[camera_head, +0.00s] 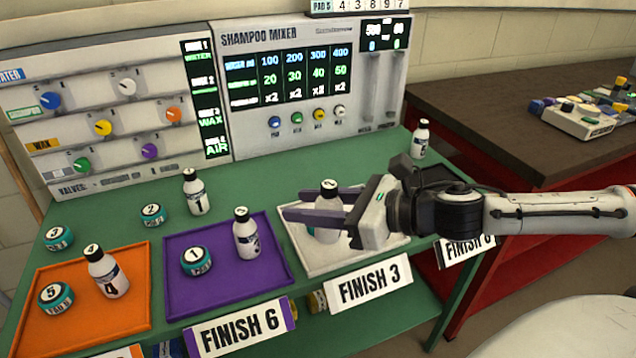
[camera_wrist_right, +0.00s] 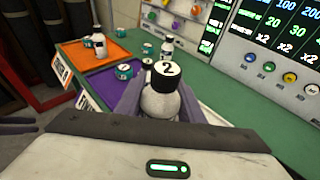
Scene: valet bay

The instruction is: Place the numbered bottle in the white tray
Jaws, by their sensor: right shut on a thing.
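A white bottle with a black cap numbered 2 (camera_head: 328,188) stands upright between the purple fingers of my right gripper (camera_head: 318,207). The gripper is shut on it. The same bottle (camera_wrist_right: 165,95) shows in the right wrist view, its cap reading 2. It is over the white tray (camera_head: 312,266), marked FINISH 3. The fingers cover its middle, and I cannot tell whether its base touches the tray.
The purple tray (camera_head: 178,305) holds a bottle (camera_head: 246,238) and jar 1 (camera_head: 196,262). The orange tray (camera_head: 95,338) holds bottle 4 (camera_head: 108,275) and jar 5 (camera_head: 56,298). Bottle 1 (camera_head: 195,193) stands behind. The shampoo mixer panel (camera_head: 225,70) is at the back.

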